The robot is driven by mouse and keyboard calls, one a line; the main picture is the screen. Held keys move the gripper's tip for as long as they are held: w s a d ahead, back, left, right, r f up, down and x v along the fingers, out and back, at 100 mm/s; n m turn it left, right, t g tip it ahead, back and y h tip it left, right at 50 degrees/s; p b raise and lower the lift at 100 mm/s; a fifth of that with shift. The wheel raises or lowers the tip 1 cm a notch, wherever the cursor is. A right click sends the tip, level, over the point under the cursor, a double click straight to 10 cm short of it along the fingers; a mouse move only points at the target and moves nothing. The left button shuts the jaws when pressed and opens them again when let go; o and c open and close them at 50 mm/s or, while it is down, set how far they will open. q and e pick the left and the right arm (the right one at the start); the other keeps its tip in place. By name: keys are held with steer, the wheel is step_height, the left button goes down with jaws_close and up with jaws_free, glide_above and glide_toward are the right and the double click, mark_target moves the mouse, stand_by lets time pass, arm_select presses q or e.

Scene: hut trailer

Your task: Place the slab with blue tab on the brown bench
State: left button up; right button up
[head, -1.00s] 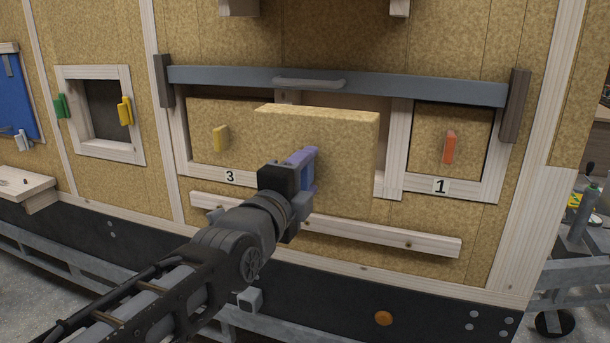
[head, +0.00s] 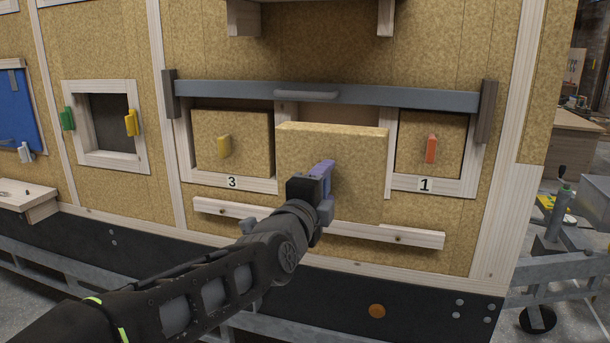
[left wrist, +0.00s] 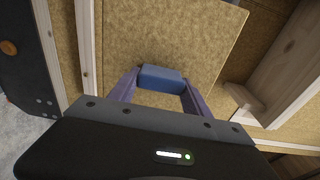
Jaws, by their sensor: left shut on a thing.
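The slab with the blue tab (head: 350,165) is a square tan board held upright in front of the middle opening of the trailer wall. My left gripper (head: 322,180) is shut on its blue tab, which shows between the fingers in the left wrist view (left wrist: 161,79). In the head view the gripper mostly hides the tab. The slab covers most of the middle opening and part of the ledge below. I cannot tell whether it touches the frame. My right gripper is not in view.
A slab with a yellow tab (head: 250,140) fills bay 3, and one with an orange tab (head: 415,150) fills bay 1. A grey bar (head: 390,97) runs above. A wooden ledge (head: 415,236) runs below. A metal cart (head: 560,245) stands at right.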

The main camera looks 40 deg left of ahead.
mark_target(344, 208)
arm_select(q)
steer(key=w+f, duration=0.1)
steer(key=f, duration=0.1)
steer(key=w+d+f, duration=0.1)
steer(key=f, duration=0.1)
steer(key=w+f, duration=0.2)
steer(key=shift+d+f, duration=0.1)
steer(key=shift+d, duration=0.3)
steer(key=w+d+f+m+h, duration=0.1)
steer(key=d+f+h, duration=0.1)
steer(key=d+f, duration=0.5)
steer(key=w+d+f+m+h, duration=0.2)
steer(key=d+f, duration=0.6)
steer(key=f, duration=1.2)
steer(key=shift+w, duration=0.25)
steer(key=shift+f, duration=0.1)
